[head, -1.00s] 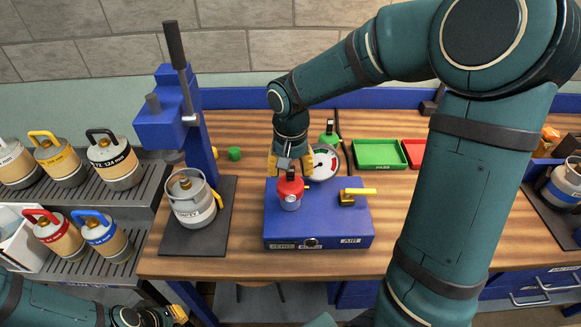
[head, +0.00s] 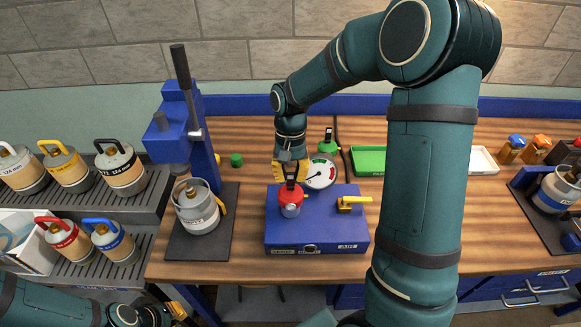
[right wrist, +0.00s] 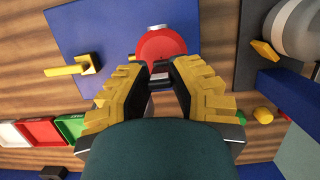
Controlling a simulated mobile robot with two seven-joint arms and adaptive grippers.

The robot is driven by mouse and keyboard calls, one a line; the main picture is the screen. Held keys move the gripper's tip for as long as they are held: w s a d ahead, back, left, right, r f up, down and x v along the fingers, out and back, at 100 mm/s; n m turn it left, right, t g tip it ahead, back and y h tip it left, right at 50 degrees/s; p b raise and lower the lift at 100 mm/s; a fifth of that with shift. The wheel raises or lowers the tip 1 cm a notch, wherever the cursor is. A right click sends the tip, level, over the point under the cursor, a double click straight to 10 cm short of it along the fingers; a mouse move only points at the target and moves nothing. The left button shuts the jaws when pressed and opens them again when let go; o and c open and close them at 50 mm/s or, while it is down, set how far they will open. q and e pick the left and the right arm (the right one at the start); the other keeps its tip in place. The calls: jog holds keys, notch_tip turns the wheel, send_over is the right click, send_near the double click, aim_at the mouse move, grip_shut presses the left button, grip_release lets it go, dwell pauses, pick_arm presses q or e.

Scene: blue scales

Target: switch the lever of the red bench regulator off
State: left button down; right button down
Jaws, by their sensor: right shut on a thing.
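The red bench regulator (head: 290,197) stands on the blue box in the middle of the bench. Its red cap also shows in the right wrist view (right wrist: 165,43). A black lever (head: 290,176) rises from the cap. My right gripper (head: 290,170) points down from above and is shut on this lever; in the right wrist view the black piece lies between the yellow fingers (right wrist: 160,72). The fingers partly hide the lever, so its exact setting is unclear. My left gripper (head: 176,311) is low at the left, below the bench edge; its opening is unclear.
A green regulator (head: 328,146) stands behind. A blue press (head: 185,130) with a grey canister (head: 197,208) stands left. A green tray (head: 369,160) lies right.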

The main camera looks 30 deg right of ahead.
jog(key=shift+w+d+g+y+p, duration=0.2)
jog(key=shift+g+y+p, duration=0.2)
jog(key=shift+g+p, duration=0.25)
jog(key=shift+f, duration=0.1)
jog(key=c, duration=0.8)
grip_release()
jog(key=v, duration=1.2)
jog(key=shift+s+a, duration=0.1)
